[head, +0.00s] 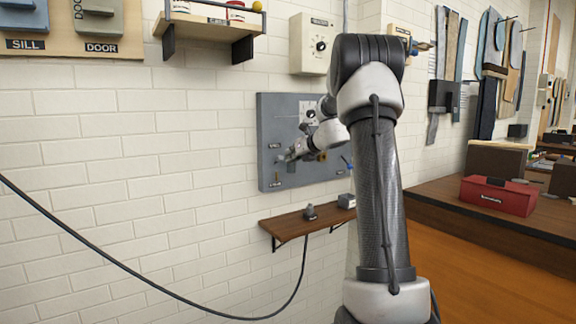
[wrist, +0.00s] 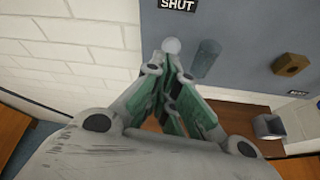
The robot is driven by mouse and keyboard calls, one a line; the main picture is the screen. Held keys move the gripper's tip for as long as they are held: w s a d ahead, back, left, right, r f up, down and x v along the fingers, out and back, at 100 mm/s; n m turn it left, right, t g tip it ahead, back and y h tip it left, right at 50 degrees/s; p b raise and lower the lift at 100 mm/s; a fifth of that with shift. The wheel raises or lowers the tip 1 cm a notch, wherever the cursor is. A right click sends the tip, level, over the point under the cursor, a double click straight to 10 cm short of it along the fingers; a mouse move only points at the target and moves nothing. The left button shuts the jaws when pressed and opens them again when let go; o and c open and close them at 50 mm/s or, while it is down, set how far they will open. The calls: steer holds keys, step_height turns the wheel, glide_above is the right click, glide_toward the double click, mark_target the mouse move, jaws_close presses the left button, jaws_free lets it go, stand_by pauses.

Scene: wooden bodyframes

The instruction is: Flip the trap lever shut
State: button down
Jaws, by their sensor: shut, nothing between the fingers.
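The blue-grey wall panel (head: 285,112) stands behind my gripper (head: 287,158), which is at the panel's lower left. In the wrist view, the fingers of my gripper (wrist: 172,60) come together and hold nothing. A pale round knob (wrist: 171,46) shows right at the fingertips, below a black SHUT label (wrist: 178,4) on the panel. It may be the end of the trap lever; I cannot tell whether the fingers touch it. A grey cylinder (wrist: 206,58) sticks out just to its right. The rest of the lever is hidden or not distinct.
A brass-brown knob (wrist: 291,67) sits on the panel to the right. A small wooden shelf (head: 290,226) with small items is below the panel. A workbench (head: 450,207) with a red toolbox (head: 498,196) stands at right. A black cable hangs across the left.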

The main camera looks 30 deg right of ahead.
steer(key=r, duration=0.1)
steer(key=s+r, duration=0.1)
steer(key=r, duration=0.1)
steer(key=shift+s+d+r, duration=0.15)
steer(key=shift+s+r, duration=0.05)
steer(key=shift+s, duration=0.1)
stand_by(0.3)
steer(key=s+a+f+n+g+y, duration=0.1)
steer(key=s+a+f+n+g, duration=0.3)
steer(key=s+n, duration=0.45)
steer(key=s+a+f+n+g, duration=0.25)
steer(key=s+f+n, duration=0.4)
steer(key=n, duration=0.35)
steer(key=s+a+n, duration=0.4)
steer(key=s+n, duration=0.2)
steer(key=s, duration=0.4)
steer(key=s+a+n+g+h, duration=0.1)
steer(key=s+a+n, duration=0.4)
steer(key=s, duration=0.5)
steer(key=s+a+n+g+h, duration=0.1)
steer(key=s+a+n, duration=0.3)
steer(key=s+n, duration=0.3)
steer(key=shift+s+a+r+n, duration=0.15)
steer(key=shift+s+r+n, duration=0.25)
steer(key=shift+s, duration=1.35)
